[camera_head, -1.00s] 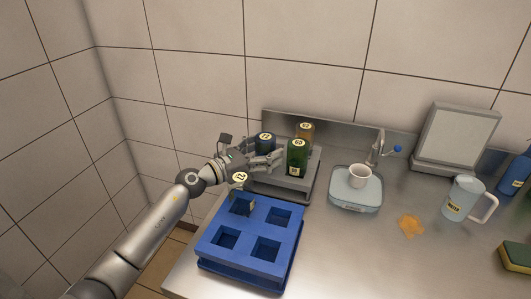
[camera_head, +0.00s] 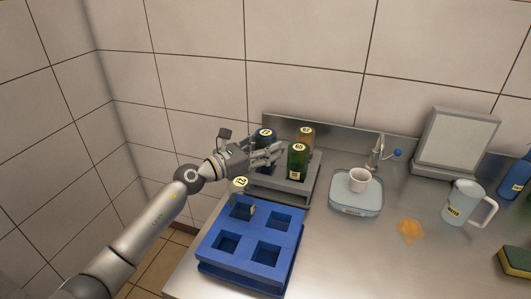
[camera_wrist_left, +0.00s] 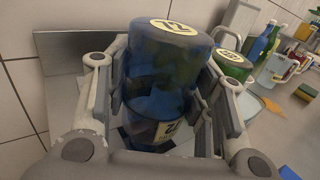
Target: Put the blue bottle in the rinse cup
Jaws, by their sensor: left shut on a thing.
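The blue bottle (camera_head: 265,137) has a round numbered label on its cap. My left gripper (camera_head: 262,154) is shut on it, above the grey rack at the back left. In the left wrist view the blue bottle (camera_wrist_left: 168,62) stands between the fingers, its cap toward the camera. Fingers hide part of its body in the head view. A small white cup (camera_head: 360,178) stands upright on a pale blue base (camera_head: 352,207) under a tap, right of the rack, apart from the gripper. My right gripper is not in view.
The grey rack (camera_head: 290,185) also holds a green bottle (camera_head: 297,163), close beside my gripper, and an amber-capped bottle (camera_head: 306,135) behind. A blue tray (camera_head: 217,250) with square wells is in front. A water jug (camera_head: 463,202) and orange spill (camera_head: 410,230) are at right.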

